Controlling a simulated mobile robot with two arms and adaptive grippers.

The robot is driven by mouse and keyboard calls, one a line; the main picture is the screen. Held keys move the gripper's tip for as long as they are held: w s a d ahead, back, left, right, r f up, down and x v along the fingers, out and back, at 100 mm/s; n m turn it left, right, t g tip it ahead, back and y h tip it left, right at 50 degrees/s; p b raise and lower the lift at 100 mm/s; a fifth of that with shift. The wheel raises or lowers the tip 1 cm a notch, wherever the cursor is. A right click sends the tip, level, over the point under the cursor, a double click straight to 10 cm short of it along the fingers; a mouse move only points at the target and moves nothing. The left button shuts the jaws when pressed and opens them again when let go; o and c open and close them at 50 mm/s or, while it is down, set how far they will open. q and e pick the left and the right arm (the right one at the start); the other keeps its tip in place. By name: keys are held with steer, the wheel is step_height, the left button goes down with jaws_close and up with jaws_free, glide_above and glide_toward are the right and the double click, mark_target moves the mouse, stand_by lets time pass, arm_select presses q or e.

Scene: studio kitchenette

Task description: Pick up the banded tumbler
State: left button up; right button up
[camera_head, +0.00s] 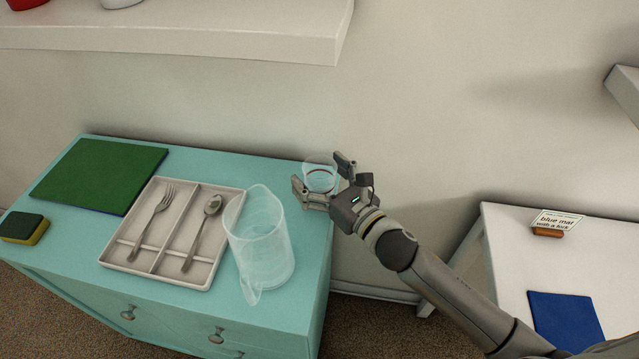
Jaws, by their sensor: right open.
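The banded tumbler (319,179) is a small clear glass with a dark band, standing at the back right corner of the turquoise cabinet top (215,169). My right gripper (318,181) is open, with one finger on each side of the tumbler. The near finger covers part of its lower front. I cannot tell whether the fingers touch the glass. My left gripper is not in view.
A clear pitcher (259,245) stands in front and left of the tumbler. A cutlery tray (148,255) with fork and spoon, a green mat (100,174) and a sponge (22,227) lie further left. A white shelf (180,32) overhangs behind. A white table (500,252) stands right, across a gap.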

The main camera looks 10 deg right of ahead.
steer(key=c, duration=1.2)
steer(key=shift+r, duration=0.1)
steer(key=shift+c, duration=0.2)
